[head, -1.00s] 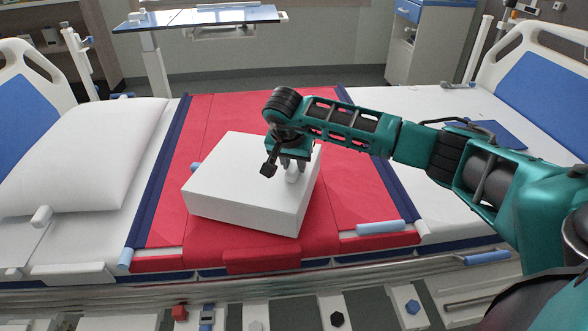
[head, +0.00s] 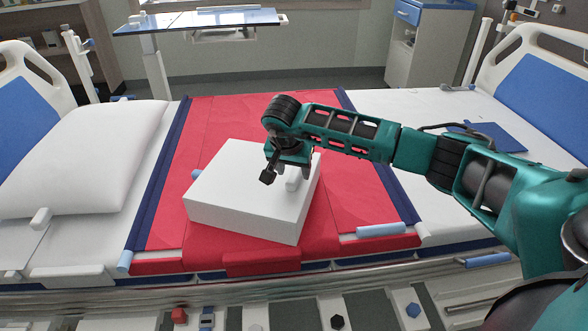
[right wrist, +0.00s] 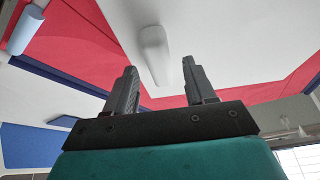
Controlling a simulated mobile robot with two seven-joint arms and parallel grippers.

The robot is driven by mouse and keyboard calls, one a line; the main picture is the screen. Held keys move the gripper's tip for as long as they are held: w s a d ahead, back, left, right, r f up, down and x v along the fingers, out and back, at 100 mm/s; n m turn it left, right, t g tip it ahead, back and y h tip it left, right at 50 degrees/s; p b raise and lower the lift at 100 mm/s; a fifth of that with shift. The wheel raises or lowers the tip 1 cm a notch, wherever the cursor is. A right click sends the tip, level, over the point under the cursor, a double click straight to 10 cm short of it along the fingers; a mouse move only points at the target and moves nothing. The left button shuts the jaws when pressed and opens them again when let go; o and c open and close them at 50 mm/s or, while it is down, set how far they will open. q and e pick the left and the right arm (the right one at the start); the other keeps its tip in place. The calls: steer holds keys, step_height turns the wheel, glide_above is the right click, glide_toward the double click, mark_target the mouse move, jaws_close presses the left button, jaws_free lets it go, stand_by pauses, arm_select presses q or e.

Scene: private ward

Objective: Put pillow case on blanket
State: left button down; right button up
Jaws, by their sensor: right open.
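The pillow case is a white box-like block (head: 240,205) with a small white handle (head: 292,184) on its top. It lies at an angle on the red blanket (head: 210,118), which is spread across the middle of the bed. My right gripper (head: 289,168) is open just above the handle. In the right wrist view, the handle (right wrist: 155,50) shows in the gap between the two fingers of the right gripper (right wrist: 165,80), and contact cannot be made out. My left gripper is not in view.
A white pillow (head: 85,160) lies at the left of the bed. A blue folder-like item (head: 490,135) lies on the right side. Bed rails run along the near edge. An overbed table (head: 200,18) and a cabinet (head: 430,45) stand behind the bed.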

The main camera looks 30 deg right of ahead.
steer(key=p+v, duration=0.2)
steer(key=v, duration=0.9)
steer(key=s+a+f+m+g+y, duration=0.1)
steer(key=s+a+f+y, duration=0.2)
steer(key=a, duration=0.4)
steer(key=s+a+f+m+g+y, duration=0.1)
steer(key=s+a+f+y, duration=0.2)
steer(key=a, duration=0.4)
steer(key=s+a+f+m+g+y, duration=0.1)
steer(key=s+a+y, duration=0.1)
steer(key=a+y, duration=0.4)
steer(key=s+a+r+m+t+y, duration=0.2)
steer(key=s+a+r+m+y, duration=0.3)
steer(key=a+r+m+y, duration=0.5)
steer(key=w+d+m+t, duration=0.1)
steer(key=w+m+t, duration=0.1)
steer(key=m+t, duration=0.95)
steer(key=s+d+f+m+t+h, duration=0.1)
steer(key=d+f+m+h, duration=0.55)
steer(key=m, duration=0.75)
steer(key=d+f+m+t+h, duration=0.1)
steer(key=d+f+m+h, duration=0.5)
steer(key=m, duration=0.8)
steer(key=s+d+f+m+g+h, duration=0.1)
steer(key=s+f+m+g+h, duration=0.2)
steer(key=s+f+m, duration=0.4)
step_height(320, 180, down, 2)
steer(key=shift+s+d+f+g, duration=0.2)
steer(key=shift+d+g, duration=0.2)
steer(key=shift+g, duration=0.45)
